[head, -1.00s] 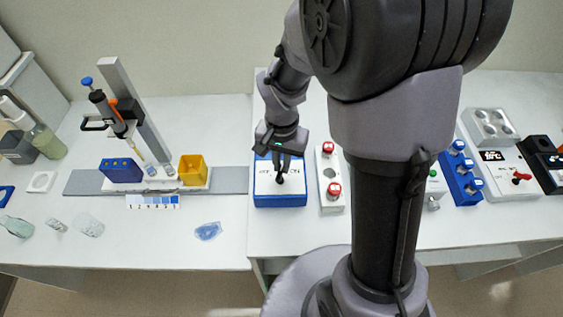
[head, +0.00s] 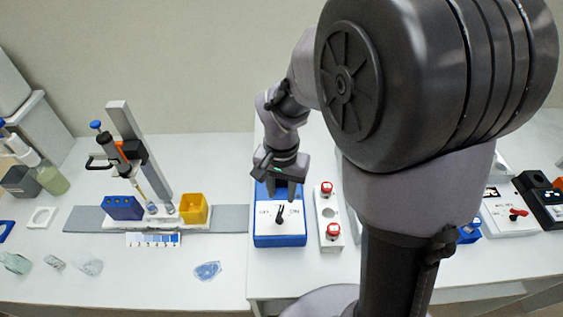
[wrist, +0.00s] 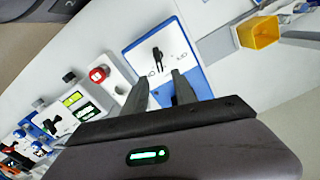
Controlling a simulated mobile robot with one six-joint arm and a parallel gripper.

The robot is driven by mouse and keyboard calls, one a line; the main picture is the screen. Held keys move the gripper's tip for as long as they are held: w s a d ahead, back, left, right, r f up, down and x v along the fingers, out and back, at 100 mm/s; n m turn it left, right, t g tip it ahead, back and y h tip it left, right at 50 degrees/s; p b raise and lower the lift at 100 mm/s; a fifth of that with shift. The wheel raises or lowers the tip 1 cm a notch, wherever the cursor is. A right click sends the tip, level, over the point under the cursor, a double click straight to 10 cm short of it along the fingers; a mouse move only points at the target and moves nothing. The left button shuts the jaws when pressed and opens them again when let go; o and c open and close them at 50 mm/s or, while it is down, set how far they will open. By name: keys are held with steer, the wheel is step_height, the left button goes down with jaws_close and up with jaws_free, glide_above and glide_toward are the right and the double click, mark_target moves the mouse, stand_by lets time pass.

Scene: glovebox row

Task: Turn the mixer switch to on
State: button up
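The mixer is a blue box with a white top (head: 266,229), standing near the left edge of the right-hand table. Its black switch (head: 280,214) is in the middle of the white top, between two small labels; the right one seems to read ON. The lever leans toward the back and slightly right. My gripper (head: 280,191) is over the back part of the box, behind the switch. In the wrist view my gripper (wrist: 162,88) has its two fingers apart with nothing between them, and the switch (wrist: 157,57) lies clear beyond the fingertips.
A white panel with two red knobs (head: 333,231) stands close to the right of the box. A yellow bin (head: 193,209) and a blue rack (head: 123,208) stand to the left by a pipette stand. My arm hides part of the right-hand table.

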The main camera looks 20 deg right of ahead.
mark_target(282, 207)
step_height(282, 207, up, 12)
steer(key=p, duration=0.3)
steer(key=shift+f, duration=0.25)
